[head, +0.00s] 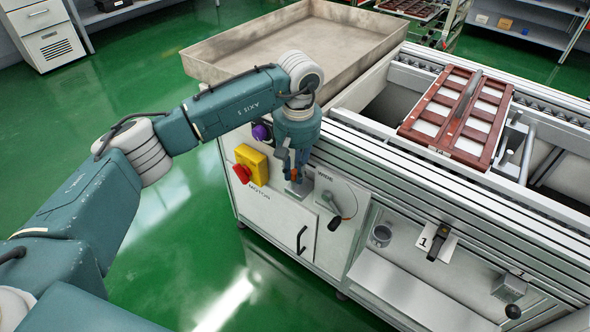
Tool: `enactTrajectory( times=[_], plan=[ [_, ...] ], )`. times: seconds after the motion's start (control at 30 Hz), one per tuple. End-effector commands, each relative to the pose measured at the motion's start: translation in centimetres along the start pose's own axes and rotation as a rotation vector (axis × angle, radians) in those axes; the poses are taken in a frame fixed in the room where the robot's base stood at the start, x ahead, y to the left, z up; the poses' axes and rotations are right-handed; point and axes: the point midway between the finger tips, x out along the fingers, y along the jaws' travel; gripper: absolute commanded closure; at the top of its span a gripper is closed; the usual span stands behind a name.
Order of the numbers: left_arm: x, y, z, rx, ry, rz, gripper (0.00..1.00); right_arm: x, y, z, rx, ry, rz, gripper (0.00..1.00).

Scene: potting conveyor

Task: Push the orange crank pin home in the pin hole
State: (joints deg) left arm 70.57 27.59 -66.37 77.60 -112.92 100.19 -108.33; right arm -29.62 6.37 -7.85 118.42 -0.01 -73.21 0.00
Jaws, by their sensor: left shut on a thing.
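My left gripper (290,170) points down at the front of the conveyor cabinet, between the yellow switch box and the crank dial. It is shut on the small orange crank pin (294,174), of which only a bit of orange shows between the fingers. A small grey metal block (299,188) lies just below the fingertips. The pin hole itself is hidden or too small to make out, and I cannot tell how deep the pin sits. The crank (335,222) with its dark knob hangs on a round dial to the right. My right gripper is not in view.
A yellow box with a red knob (242,173) is close to the left of the gripper. A brown tray (460,115) sits on the conveyor rails. A black handle (437,242) sticks out at the right. The green floor at left is clear.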

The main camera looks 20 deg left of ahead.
Motion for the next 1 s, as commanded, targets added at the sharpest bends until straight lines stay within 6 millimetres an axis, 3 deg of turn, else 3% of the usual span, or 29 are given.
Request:
enactTrajectory(
  times=[0.17, 0.2, 0.3, 0.73, 1.0],
  plan=[
    [0.3, 0.0, 0.0, 0.0, 0.0, 0.0, 1.0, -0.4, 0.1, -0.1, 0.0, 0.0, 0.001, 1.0],
    [0.3, 0.0, 0.0, 0.0, 0.0, 0.0, 0.8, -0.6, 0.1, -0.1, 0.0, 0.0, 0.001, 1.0],
    [0.3, 0.0, 0.0, 0.0, -0.001, 0.0, 0.62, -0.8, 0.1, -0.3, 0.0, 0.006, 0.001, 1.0],
    [-0.3, 0.1, -0.1, -0.002, 0.005, 0.004, 0.62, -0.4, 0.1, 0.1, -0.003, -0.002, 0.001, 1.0],
    [-5.6, 0.2, -0.2, 0.0, 0.012, 0.011, 0.62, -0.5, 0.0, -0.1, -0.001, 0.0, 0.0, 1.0]
  ],
)
